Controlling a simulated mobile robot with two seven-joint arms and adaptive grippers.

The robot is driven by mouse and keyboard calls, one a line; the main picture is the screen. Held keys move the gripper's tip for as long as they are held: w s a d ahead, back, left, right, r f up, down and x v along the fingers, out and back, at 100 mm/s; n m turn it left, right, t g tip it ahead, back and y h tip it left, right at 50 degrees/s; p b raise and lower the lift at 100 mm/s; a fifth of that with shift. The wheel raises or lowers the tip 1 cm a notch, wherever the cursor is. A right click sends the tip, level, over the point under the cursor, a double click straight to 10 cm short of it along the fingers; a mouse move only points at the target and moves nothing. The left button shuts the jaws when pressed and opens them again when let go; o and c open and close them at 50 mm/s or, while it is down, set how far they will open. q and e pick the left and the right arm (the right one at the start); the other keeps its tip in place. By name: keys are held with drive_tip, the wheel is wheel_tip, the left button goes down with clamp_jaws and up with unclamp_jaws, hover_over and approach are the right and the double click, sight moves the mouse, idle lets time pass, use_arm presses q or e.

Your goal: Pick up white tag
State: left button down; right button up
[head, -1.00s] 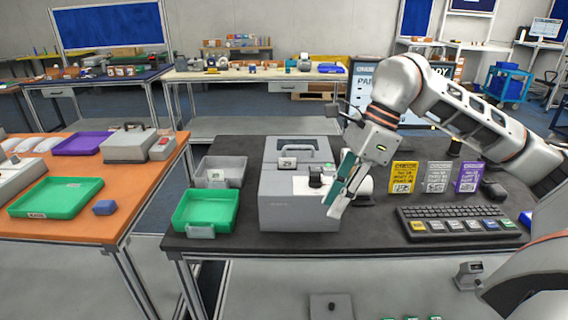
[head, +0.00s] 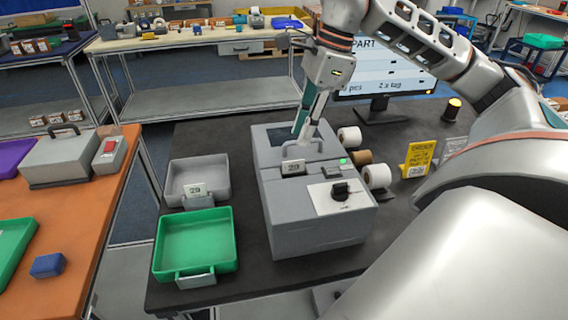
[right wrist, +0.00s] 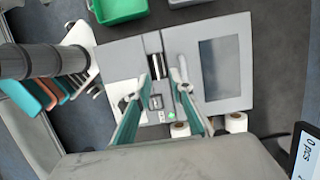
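My right gripper (head: 301,134) is just behind the tag in the head view, pointing down over the printer. In the right wrist view, its two teal-padded fingers (right wrist: 164,80) are apart, above the printer top (right wrist: 122,62), with a striped slot between them. I cannot clearly make out the tag there. I see nothing held in the right gripper. My left gripper is not in view.
A grey bin (head: 170,178) and a green bin (head: 160,250) sit left of the printer. White rolls (head: 377,176) stand to its right, near a yellow card (head: 418,158). A monitor (head: 410,85) is behind. An orange table (head: 110,215) is farther left.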

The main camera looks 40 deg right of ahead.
sight(295, 161)
drive_tip(key=x, duration=0.4)
drive_tip(key=b+x, duration=0.1)
drive_tip(key=x, duration=0.1)
drive_tip(key=shift+s+a+f, duration=0.2)
drive_tip(key=shift+s, duration=0.2)
drive_tip(key=shift+w+f, duration=0.1)
drive_tip(key=shift+f, duration=0.15)
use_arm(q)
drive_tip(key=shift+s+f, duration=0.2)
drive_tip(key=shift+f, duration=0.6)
use_arm(e)
clamp_jaws()
